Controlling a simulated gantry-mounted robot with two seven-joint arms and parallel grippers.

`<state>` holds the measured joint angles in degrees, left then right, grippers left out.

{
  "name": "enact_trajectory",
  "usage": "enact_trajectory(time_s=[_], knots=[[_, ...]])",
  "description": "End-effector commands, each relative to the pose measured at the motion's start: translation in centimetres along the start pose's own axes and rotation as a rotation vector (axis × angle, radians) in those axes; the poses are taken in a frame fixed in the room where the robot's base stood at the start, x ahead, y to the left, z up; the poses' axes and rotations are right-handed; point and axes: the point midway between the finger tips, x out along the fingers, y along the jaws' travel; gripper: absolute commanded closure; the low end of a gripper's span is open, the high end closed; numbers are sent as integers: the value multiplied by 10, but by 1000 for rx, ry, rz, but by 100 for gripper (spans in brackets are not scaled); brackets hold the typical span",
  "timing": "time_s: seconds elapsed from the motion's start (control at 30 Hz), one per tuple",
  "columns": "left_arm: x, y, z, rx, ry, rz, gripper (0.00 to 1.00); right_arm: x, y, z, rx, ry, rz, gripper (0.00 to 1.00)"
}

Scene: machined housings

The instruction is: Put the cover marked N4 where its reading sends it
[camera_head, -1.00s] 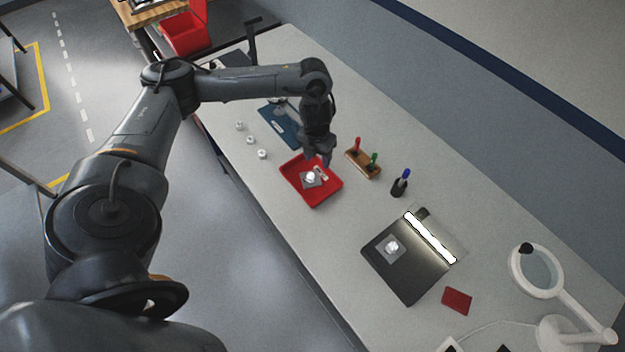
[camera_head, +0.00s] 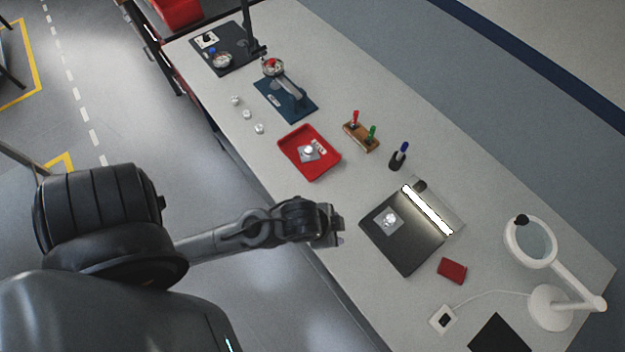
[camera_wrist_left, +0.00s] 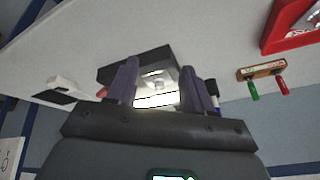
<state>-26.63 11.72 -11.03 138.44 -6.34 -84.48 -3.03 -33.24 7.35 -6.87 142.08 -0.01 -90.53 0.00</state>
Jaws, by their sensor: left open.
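Several small silver round pieces (camera_head: 247,114), perhaps covers, lie in a row by the table's left edge; I cannot read any N4 mark. A grey machined housing with a bright round centre (camera_head: 309,152) lies in the red tray (camera_head: 326,173). Another such housing (camera_head: 389,221) sits on the black plate (camera_head: 410,256) beside a lit white strip (camera_head: 428,210). My left gripper (camera_head: 338,225) is left of the black plate, near the table's front edge. In the left wrist view its open, empty fingers (camera_wrist_left: 159,75) frame the plate's housing (camera_wrist_left: 153,82), with a gap between. My right gripper is out of view.
A blue stand with a dial gauge (camera_head: 273,67) and a black plate with small parts (camera_head: 222,60) stand farther back. A wooden block with red and green tools (camera_head: 360,137), a pen cup (camera_head: 398,161), a red block (camera_head: 452,270) and a magnifier lamp (camera_head: 531,243) stand rightward.

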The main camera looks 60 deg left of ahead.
Motion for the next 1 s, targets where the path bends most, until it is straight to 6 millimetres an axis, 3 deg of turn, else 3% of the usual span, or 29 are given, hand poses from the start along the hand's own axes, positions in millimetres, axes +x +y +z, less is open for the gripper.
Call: enact_trajectory(time_s=[0.1,0.3,0.73,0.87,1.0], knots=[[-10,-2,33,-179,-88,14,49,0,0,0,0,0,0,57],[-16,-3,52,-281,-141,19,49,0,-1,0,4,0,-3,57],[-24,-5,48,-278,-140,19,49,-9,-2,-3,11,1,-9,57],[-41,-7,40,-278,-140,19,49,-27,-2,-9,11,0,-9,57],[-71,-12,26,-277,-140,20,49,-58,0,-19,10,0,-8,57]])
